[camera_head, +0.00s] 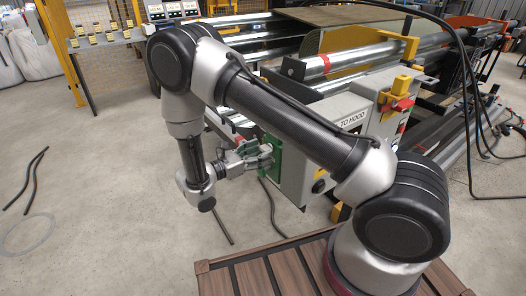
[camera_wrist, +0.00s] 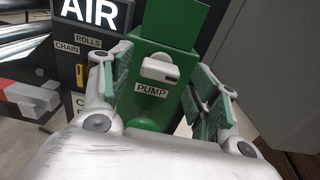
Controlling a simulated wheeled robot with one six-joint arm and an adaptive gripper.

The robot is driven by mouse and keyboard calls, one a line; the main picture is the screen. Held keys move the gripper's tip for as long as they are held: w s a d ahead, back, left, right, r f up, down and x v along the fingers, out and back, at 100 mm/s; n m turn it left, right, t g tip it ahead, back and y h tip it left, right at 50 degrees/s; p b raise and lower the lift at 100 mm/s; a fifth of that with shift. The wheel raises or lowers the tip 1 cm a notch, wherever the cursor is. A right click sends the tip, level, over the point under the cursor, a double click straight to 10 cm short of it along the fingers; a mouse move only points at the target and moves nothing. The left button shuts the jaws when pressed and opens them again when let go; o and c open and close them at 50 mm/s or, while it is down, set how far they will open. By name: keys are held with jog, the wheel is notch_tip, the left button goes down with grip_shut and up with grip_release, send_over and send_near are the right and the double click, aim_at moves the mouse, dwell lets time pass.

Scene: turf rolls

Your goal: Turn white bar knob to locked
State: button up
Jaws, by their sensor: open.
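The white bar knob (camera_wrist: 160,69) sits on a green box (camera_wrist: 150,105) in the wrist view, above a label reading PUMP. The knob's bar lies roughly level, tilted slightly down to the right. My gripper (camera_wrist: 157,88) is open, with one finger on each side of the green box and the knob between them. I cannot tell whether the fingers touch anything. In the head view my gripper (camera_head: 262,156) is at the green box (camera_head: 272,158) on the side of the grey cabinet; the knob is hidden there.
A dark AIR panel (camera_wrist: 88,20) with ROLLS and CHAIN labels stands left of the green box. The grey cabinet (camera_head: 318,150) carries a TO HOOD label and a red-and-yellow switch (camera_head: 397,104). Rollers (camera_head: 345,62) lie behind. Open floor (camera_head: 120,180) is at the left.

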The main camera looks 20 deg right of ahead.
jog(key=shift+x, duration=0.85)
jog(key=c, duration=1)
